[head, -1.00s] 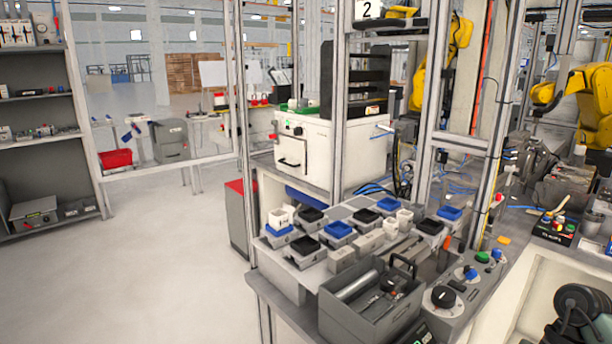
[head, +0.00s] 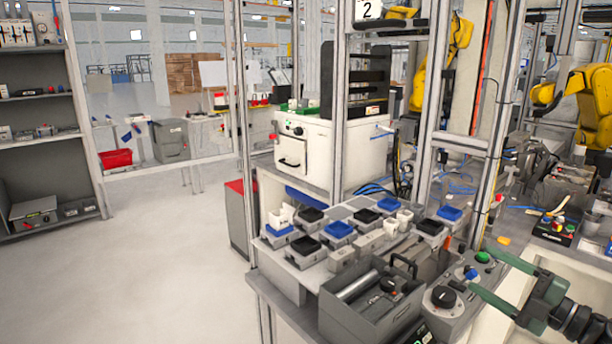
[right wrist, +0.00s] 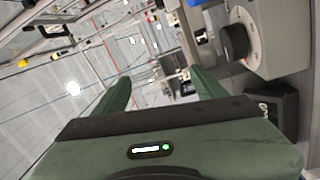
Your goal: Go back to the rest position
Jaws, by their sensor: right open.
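My right gripper (head: 479,268) reaches in from the lower right of the head view. Its two green fingers are spread apart with nothing between them, so it is open and empty. They are close to the control panel with the black knob (head: 443,297) and green button (head: 483,257); I cannot tell whether they touch it. In the right wrist view the gripper (right wrist: 158,78) also shows both fingers apart, with the black knob (right wrist: 235,42) to their right. My left gripper is in neither view.
A grey toolbox (head: 352,322) stands left of the control panel. Behind it are several small trays with black and blue inserts, such as a blue one (head: 338,230). Upright metal frame posts (head: 492,150) rise behind the bench. The floor (head: 150,270) at left is clear.

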